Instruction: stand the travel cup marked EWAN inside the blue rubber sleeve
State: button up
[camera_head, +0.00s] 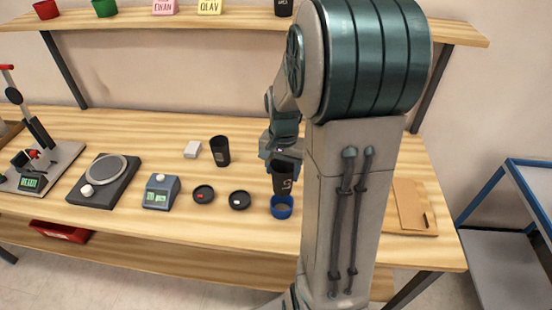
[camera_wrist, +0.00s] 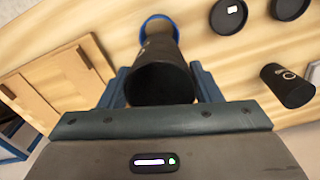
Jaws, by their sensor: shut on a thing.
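My gripper (camera_head: 283,162) is shut on a black travel cup (camera_head: 285,182) with a pale marking too small to read. In the wrist view the cup (camera_wrist: 160,84) sits between the two blue fingers, its dark open mouth towards the camera. The blue rubber sleeve (camera_head: 281,211) stands on the bench just below and in front of the cup. In the wrist view the sleeve (camera_wrist: 148,22) shows as a ring beyond the cup's far end. The cup's base appears above the sleeve, with part of the sleeve's inside visible; the exact gap is unclear.
Two dark lids (camera_head: 203,194) (camera_head: 239,200) lie left of the sleeve. A blue device (camera_head: 161,192) and a scale (camera_head: 104,180) are farther left. A wooden board (camera_head: 411,206) lies right.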

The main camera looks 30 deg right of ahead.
aim_at(282, 193)
jog(key=shift+s+f+b, duration=0.2)
jog(key=shift+f+b, duration=0.15)
jog(key=shift+f, duration=0.1)
jog(key=shift+a+f+b, duration=0.1)
jog(key=shift+f+b, duration=1.85)
jog(key=shift+f, duration=0.65)
jog(key=shift+f+b, duration=1.55)
jog(key=shift+f, duration=0.35)
jog(key=o, duration=1.1)
jog(key=shift+r+p, duration=3.1)
jog(key=shift+r, duration=0.95)
jog(key=shift+a, duration=0.1)
